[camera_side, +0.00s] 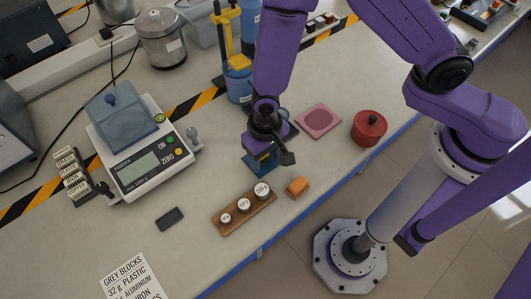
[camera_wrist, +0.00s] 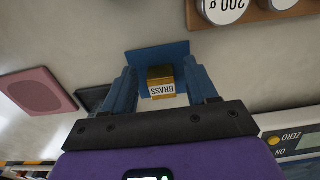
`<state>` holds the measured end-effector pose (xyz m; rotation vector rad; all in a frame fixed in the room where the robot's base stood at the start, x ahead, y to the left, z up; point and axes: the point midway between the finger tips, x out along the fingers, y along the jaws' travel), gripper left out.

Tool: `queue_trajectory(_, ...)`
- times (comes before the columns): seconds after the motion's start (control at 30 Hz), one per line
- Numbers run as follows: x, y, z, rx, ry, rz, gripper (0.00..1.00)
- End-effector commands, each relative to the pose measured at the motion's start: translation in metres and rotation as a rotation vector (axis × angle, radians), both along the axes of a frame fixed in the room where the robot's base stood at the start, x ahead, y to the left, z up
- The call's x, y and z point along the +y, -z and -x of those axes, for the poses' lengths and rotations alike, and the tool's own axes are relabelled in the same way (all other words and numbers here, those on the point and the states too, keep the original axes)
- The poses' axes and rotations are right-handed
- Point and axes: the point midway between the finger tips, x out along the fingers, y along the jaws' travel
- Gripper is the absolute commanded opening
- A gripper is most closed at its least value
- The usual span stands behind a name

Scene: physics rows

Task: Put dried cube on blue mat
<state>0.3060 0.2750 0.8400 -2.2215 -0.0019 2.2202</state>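A small brass-coloured cube (camera_wrist: 161,82) with a white label reading BRASS sits over the blue mat (camera_wrist: 152,54) in the wrist view. My gripper (camera_wrist: 161,72) has its two blue fingers on either side of the cube, with a visible gap on each side. It is open and points down at the mat. In the side view my gripper (camera_side: 263,162) is low over the bench, and its fingers and wrist hide the cube and most of the mat. I cannot tell whether the cube touches the mat.
A wooden weight holder (camera_side: 231,217) and an orange block (camera_side: 298,186) lie close in front. A balance (camera_side: 140,165) stands left.

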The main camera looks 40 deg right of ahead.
Motion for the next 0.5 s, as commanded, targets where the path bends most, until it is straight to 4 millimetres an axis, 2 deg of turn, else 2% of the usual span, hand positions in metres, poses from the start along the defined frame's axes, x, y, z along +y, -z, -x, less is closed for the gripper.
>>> queue_trajectory(0.3,0.000,-0.002,0.000,0.000,0.000,0.000,0.57)
queue_trajectory(0.5,0.001,-0.020,-0.001,-0.002,0.000,-0.003,0.57)
